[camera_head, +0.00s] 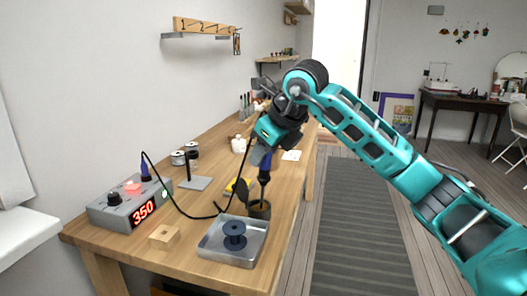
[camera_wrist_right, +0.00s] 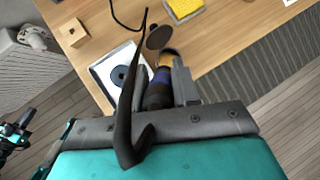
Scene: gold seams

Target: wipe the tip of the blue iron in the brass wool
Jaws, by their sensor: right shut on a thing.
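My right gripper (camera_head: 264,158) is shut on the blue iron (camera_head: 265,166), which hangs nearly upright with its tip downward. In the wrist view, the blue handle (camera_wrist_right: 160,81) sits between the fingers (camera_wrist_right: 160,92). The brass wool's dark cup (camera_head: 259,209) stands on the bench right below the iron, and the iron's lower end reaches its mouth. Golden wool (camera_wrist_right: 170,56) shows past the handle in the wrist view. The very tip is hidden, so I cannot tell whether it touches the wool.
A soldering station (camera_head: 117,212) reading 350 stands at left; a cable loops from it. A metal tray (camera_head: 217,251) with a dark spool (camera_head: 235,236) sits in front of the cup. A wooden block (camera_head: 165,237) and yellow sponge (camera_wrist_right: 185,8) are nearby.

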